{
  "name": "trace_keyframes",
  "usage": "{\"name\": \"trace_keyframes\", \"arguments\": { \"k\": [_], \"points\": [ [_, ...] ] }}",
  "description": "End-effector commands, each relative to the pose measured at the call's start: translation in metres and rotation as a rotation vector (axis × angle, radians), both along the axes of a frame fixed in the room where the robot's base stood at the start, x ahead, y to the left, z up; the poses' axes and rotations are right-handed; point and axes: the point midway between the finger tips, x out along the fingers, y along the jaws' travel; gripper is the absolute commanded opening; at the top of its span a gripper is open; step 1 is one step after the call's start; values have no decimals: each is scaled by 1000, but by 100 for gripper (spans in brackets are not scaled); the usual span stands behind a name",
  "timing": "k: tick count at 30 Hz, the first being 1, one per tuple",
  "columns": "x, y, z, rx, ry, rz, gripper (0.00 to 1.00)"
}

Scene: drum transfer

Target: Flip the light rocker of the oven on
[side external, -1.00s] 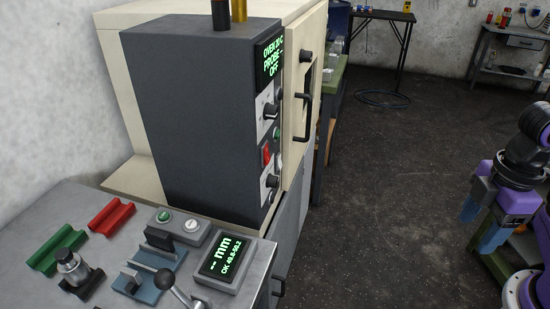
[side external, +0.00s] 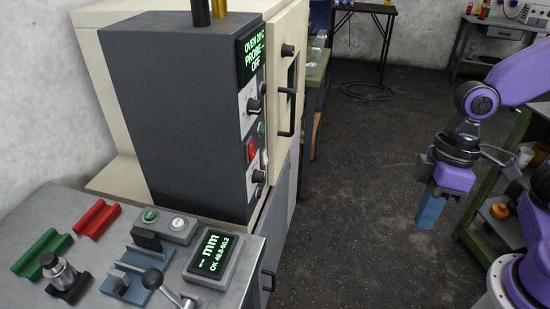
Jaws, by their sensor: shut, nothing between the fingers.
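The oven (side external: 288,90) is a cream cabinet with a dark grey control box (side external: 160,110) on its near side. The box's front carries a display (side external: 253,58) reading "OVEN 20 C PROBE -- OFF". Below it are a black knob (side external: 254,106), a red rocker (side external: 251,150), a small green button or lamp (side external: 262,130) and a lower knob (side external: 259,177). I cannot read labels or tell the rocker's position. My gripper (side external: 428,212), with blue fingers pointing down, is shut and empty. It hangs over the floor to the right, well apart from the panel.
The oven door handle (side external: 288,110) sticks out right of the controls. A grey bench (side external: 28,215) at lower left holds a gauge display (side external: 211,252), a lever (side external: 153,278) and red and green blocks. A green shelf unit (side external: 505,175) stands behind my arm. Open floor lies between.

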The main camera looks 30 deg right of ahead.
Motion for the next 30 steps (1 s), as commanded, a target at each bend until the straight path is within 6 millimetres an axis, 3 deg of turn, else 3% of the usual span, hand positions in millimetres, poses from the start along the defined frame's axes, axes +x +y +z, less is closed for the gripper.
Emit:
{"name": "trace_keyframes", "arguments": {
  "k": [6, 10, 14, 20, 24, 30],
  "points": [
    [68, 44, -6, 156, 83, -320, 0],
    [119, 58, -13, 247, 111, -516, 0],
    [176, 60, -24, 335, 126, -722, 0],
    [266, 36, -48, 456, 126, -1046, 0],
    [319, 5, -68, 523, 113, -1253, 0],
    [363, -33, -89, 579, 97, -1449, 0]
  ]
}}
